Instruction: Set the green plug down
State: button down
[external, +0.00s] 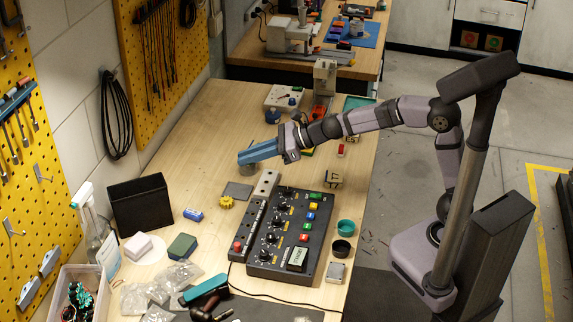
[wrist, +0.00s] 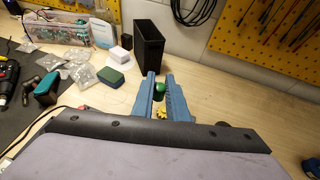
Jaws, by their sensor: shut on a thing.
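The green plug (wrist: 160,88) shows between the two blue fingers of my gripper (wrist: 160,77) in the wrist view. My gripper is shut on it. In the external view my gripper (external: 241,157) is held above the wooden bench, pointing left, over the area behind the control box; the plug is hidden there by the fingers. A yellow gear (external: 226,202) lies on the bench; part of it shows between the fingers in the wrist view (wrist: 160,112).
A control box (external: 290,235) with knobs and buttons and a grey socket strip (external: 267,184) stand on the bench. A black bin (external: 140,204), a dark green block (external: 182,247), a blue battery-like piece (external: 193,214) and a dark square pad (external: 237,192) are nearby.

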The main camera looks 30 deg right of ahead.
jog(key=w+d+f, duration=0.4)
jog(key=w+d, duration=0.5)
jog(key=d, duration=0.4)
send_over(301, 166)
notch_tip(301, 166, down, 3)
jog(key=shift+f+p, duration=0.9)
jog(key=shift+f, duration=4.25)
jog(key=shift+s, duration=0.1)
jog(key=shift+f+b, duration=0.25)
jog(key=shift+b, duration=0.15)
jog(key=c, duration=1.7)
grip_release()
jog(key=shift+c, duration=0.2)
jog(key=shift+r+p, duration=0.2)
jog(key=shift+p, duration=0.1)
